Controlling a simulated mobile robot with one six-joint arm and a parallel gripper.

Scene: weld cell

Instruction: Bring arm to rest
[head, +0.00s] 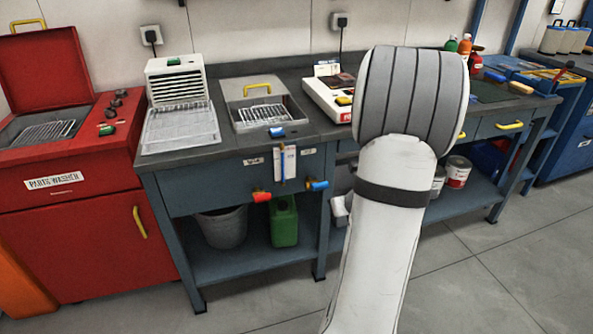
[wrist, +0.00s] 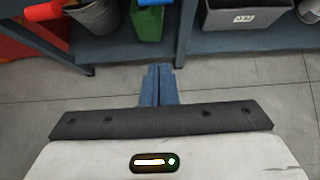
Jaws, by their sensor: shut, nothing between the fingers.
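My arm (head: 385,240) rises from the bottom of the head view, white with a dark band and a grey ribbed joint at its top. It covers part of the workbench. My gripper does not show in the head view. In the wrist view my gripper (wrist: 158,84) points away over the grey floor, its blue fingers together and nothing between them. Its tips are near the lower edge of the workbench, and I cannot tell how far apart they are.
A blue-grey workbench (head: 215,193) carries a white rack unit (head: 180,105) and a grey basin (head: 265,108). A red parts washer (head: 75,220) stands left. A green can (head: 284,221) and a bucket (head: 222,227) sit on the lower shelf. The floor at right (head: 500,262) is clear.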

